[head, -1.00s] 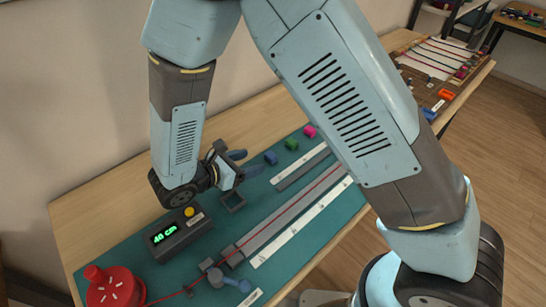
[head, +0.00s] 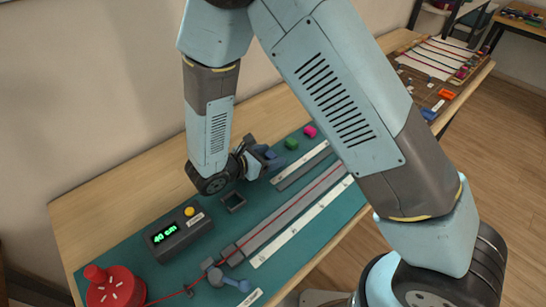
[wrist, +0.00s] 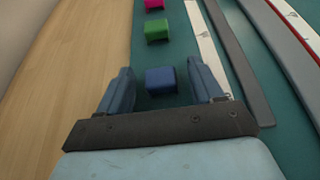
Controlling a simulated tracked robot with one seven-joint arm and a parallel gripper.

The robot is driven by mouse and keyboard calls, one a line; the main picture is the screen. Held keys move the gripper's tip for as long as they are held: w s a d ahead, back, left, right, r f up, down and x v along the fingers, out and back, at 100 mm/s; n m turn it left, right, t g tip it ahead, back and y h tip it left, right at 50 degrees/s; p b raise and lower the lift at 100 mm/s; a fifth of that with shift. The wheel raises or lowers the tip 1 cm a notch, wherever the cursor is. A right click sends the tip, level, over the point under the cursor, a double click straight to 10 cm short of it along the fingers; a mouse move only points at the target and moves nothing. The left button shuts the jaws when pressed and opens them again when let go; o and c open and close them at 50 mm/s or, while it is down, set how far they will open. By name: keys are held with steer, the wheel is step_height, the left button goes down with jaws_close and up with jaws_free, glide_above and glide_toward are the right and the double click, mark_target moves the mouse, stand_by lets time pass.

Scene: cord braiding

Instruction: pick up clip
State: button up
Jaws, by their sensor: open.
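Three small block-shaped clips stand in a row on the teal mat. The blue clip (wrist: 160,80) is between the two fingers of my gripper (wrist: 159,68) in the wrist view, with a gap on each side. The green clip (wrist: 157,31) and the pink clip (wrist: 154,4) are further ahead. In the head view the green clip (head: 291,144) and the pink clip (head: 310,132) show beyond my gripper (head: 270,158), which hides the blue one. My gripper is open and empty, low over the mat.
A small square open holder (head: 233,202) is close to my gripper. A grey box with a green "40 cm" display (head: 180,236) and a red spool (head: 103,289) stand left. A red cord (head: 300,210) runs along a grey channel beside a white ruler (head: 300,228).

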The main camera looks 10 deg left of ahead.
steer(key=c, duration=1)
steer(key=shift+c, duration=0.2)
